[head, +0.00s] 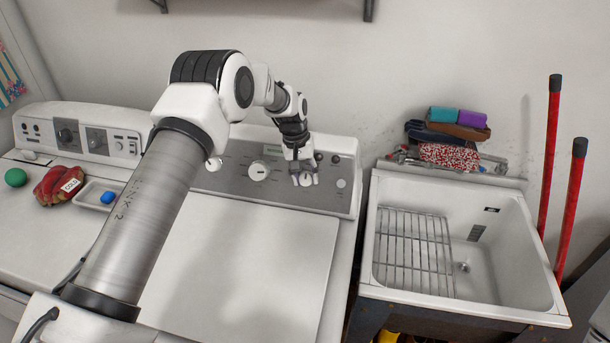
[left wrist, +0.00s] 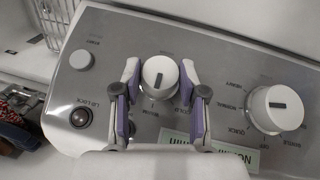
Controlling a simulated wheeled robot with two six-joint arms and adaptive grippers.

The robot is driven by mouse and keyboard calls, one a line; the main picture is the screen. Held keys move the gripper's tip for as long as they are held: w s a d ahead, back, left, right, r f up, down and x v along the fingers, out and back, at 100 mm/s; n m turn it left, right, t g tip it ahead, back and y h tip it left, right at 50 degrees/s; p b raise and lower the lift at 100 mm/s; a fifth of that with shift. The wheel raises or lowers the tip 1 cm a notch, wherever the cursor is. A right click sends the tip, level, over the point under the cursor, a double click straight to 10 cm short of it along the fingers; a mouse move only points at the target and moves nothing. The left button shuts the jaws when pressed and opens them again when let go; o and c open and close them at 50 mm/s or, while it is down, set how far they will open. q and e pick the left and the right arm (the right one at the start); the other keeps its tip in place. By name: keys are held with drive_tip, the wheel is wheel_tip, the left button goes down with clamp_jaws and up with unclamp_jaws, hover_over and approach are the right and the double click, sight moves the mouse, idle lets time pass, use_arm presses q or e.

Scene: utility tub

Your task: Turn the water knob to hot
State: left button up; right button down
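The water knob (left wrist: 159,77) is a round white dial with a dark pointer mark on the grey control panel. Small labels, apparently including WARM and COLD, sit below it in the left wrist view. In the head view the knob (head: 305,179) shows between my fingers. My left gripper (left wrist: 160,75) is open, with one purple-padded finger on each side of the knob. The fingertips are very close to its sides; I cannot tell whether they touch. The left gripper also shows in the head view (head: 304,174). My right gripper is in neither view.
A larger dial (left wrist: 274,108) sits beside the knob. A lid lock light (left wrist: 80,117) and a start button (left wrist: 81,60) are on the other side. A utility tub (head: 510,245) with a wire rack (head: 412,250) stands right of the washer.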

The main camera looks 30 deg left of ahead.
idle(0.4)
use_arm(q)
drive_tip(key=shift+w+d+m+g+y+p, duration=0.15)
drive_tip(key=shift+m+g+y+p, duration=0.3)
drive_tip(key=shift+y, duration=0.45)
drive_tip(key=shift+d+f+m+y, duration=0.1)
drive_tip(key=shift+f+m+y, duration=0.05)
drive_tip(key=shift+m+y, duration=0.45)
drive_tip(key=shift+d+f+m+y+b, duration=0.1)
drive_tip(key=shift+m+y+b, duration=0.55)
drive_tip(key=shift+y, duration=0.45)
drive_tip(key=shift+d+m+y+b, duration=0.15)
drive_tip(key=shift+m+y+b, duration=0.45)
drive_tip(key=shift+y+b, duration=0.5)
